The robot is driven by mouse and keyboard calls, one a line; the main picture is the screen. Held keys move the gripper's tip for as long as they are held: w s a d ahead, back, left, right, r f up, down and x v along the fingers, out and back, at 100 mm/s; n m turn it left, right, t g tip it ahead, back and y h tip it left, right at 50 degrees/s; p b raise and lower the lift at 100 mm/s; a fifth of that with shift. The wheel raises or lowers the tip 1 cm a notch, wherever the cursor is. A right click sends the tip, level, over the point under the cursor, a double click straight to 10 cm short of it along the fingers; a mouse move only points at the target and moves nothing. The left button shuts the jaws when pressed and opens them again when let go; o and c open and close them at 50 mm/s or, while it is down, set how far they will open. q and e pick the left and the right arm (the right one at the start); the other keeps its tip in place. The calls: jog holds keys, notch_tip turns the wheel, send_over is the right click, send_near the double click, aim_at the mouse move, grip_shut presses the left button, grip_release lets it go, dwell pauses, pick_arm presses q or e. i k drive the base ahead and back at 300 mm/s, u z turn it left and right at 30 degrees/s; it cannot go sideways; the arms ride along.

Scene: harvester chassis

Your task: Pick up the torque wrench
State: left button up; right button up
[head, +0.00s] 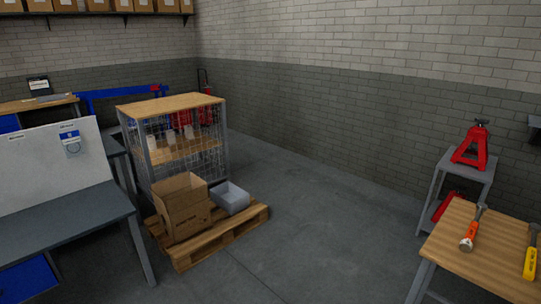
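No torque wrench can be made out for certain in the head view. Two hand tools lie on a wooden-topped table (452,258) at the lower right. One tool with an orange handle (468,238) and a grey head looks like a hammer. The other tool has a yellow handle (530,263) and a dark upper end, and sits close to the right picture edge; I cannot tell its kind. Neither of my grippers shows in this view.
A red jack stand (470,147) stands on a grey cart (462,175) behind the table. A pallet (205,252) holds an open cardboard box (183,208) and a grey bin (231,198). A wire cage (160,160) and a workbench (65,232) stand left. The middle floor is clear.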

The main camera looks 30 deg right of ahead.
aim_at(481, 207)
jog(key=i, duration=1.5)
jog(key=z, duration=0.65)
jog(key=i, duration=0.85)
jog(key=z, duration=1.65)
jog(key=i, duration=0.75)
jog(key=z, duration=0.65)
